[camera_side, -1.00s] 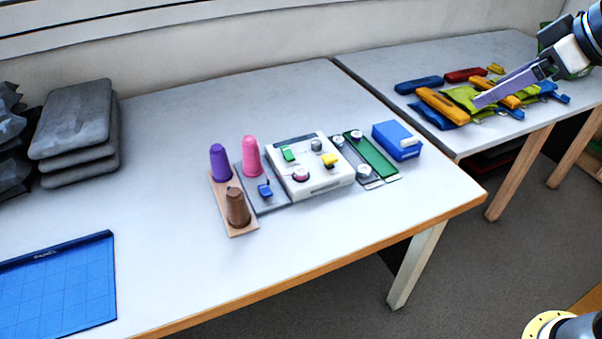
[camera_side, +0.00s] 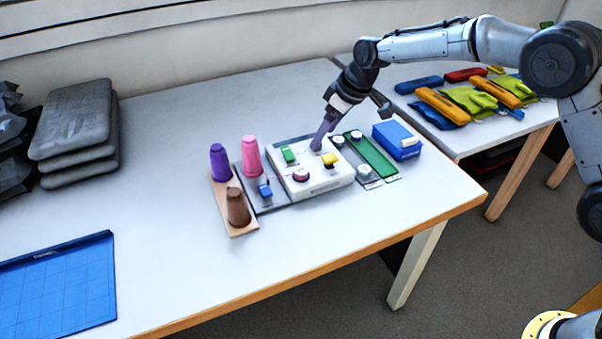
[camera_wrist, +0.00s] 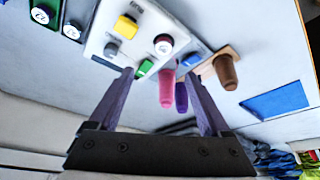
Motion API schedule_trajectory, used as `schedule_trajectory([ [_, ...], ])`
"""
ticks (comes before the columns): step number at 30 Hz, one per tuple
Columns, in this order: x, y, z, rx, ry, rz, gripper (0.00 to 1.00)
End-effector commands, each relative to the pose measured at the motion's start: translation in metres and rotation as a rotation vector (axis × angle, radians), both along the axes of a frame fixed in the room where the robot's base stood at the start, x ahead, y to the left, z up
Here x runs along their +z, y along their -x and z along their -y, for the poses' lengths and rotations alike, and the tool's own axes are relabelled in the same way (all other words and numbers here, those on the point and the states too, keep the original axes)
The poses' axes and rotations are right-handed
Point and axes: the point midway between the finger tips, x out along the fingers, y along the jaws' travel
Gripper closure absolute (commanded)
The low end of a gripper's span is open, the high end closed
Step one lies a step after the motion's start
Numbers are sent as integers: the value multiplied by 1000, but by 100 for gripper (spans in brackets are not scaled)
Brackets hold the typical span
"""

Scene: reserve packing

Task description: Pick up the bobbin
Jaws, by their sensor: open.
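A round bobbin (camera_side: 301,174) with dark red thread sits on the front of the white winder board (camera_side: 323,182). In the wrist view the bobbin (camera_wrist: 163,45) has a pale top with a dark red ring and lies ahead of my fingertips. My gripper (camera_side: 318,147) is over the back of the board, by the grey metal knob (camera_side: 316,144), which it partly covers. In the wrist view my gripper (camera_wrist: 160,76) has its fingers apart, with nothing held. They are apart from the bobbin.
Pink (camera_side: 251,156), purple (camera_side: 220,162) and brown (camera_side: 238,207) cones stand left of the board. A green block (camera_side: 288,154) and yellow block (camera_side: 330,160) are on it. A green tray (camera_side: 378,160) and blue box (camera_side: 398,141) are at right. The front table is clear.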

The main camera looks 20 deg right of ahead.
Motion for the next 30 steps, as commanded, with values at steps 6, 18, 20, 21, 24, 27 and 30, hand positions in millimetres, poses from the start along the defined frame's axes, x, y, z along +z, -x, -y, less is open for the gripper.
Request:
schedule_trajectory([
  [6, -30, -6, -9, 6, 3, -14, 19],
  [18, -82, -25, -22, 6, 2, -10, 19],
  [20, -85, -26, -22, 6, 2, -10, 19],
  [21, -87, -26, -23, 6, 2, -10, 19],
  [24, -97, -29, -26, 6, 2, -11, 19],
  [27, -110, -34, -31, 6, 3, -11, 19],
  [30, -122, -38, -34, 6, 2, -11, 19],
])
